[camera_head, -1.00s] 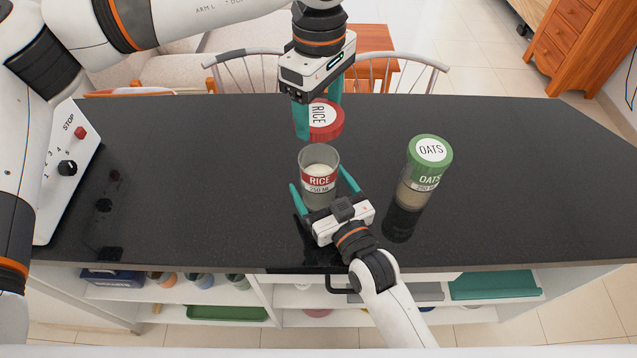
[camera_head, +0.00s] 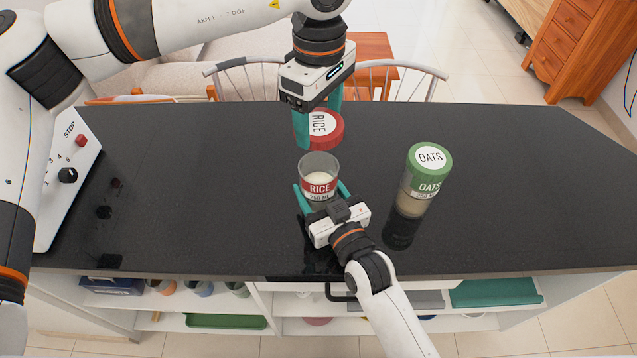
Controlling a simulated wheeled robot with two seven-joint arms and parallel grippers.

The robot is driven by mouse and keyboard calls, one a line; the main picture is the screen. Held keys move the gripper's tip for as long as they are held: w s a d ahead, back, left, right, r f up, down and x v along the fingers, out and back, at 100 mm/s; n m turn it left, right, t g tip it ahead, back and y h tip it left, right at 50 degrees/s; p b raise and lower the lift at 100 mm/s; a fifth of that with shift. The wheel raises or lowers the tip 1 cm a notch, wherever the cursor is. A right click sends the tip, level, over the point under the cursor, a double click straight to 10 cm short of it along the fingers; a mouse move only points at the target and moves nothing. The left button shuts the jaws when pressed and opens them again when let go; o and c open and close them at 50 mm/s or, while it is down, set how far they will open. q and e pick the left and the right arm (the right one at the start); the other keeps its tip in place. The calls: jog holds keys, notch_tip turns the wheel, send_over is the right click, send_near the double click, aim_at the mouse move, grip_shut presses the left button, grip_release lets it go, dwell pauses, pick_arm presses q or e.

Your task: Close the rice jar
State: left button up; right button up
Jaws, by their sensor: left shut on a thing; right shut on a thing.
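The rice jar (camera_head: 319,168) stands upright and open on the black counter, with pale rice inside and a red RICE label. My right gripper (camera_head: 322,192) is shut on the jar low on its sides, from the near side. The red lid (camera_head: 325,127) with a white RICE disc is held in my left gripper (camera_head: 318,118), whose teal fingers are shut on it. The lid is behind the jar's mouth in the picture, apart from it and tilted toward me. The far finger is partly hidden by the lid.
A green-lidded oats jar (camera_head: 425,180) stands to the right on the black counter (camera_head: 220,180). A white control panel (camera_head: 65,185) with a STOP button is at the left. Chairs are beyond the far edge; shelves lie below the near edge. The counter between panel and jar is clear.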

aim_at(319, 188)
pick_arm(q)
jog(key=shift+f, duration=2.45)
jog(key=shift+f, duration=0.9)
jog(key=shift+f, duration=0.5)
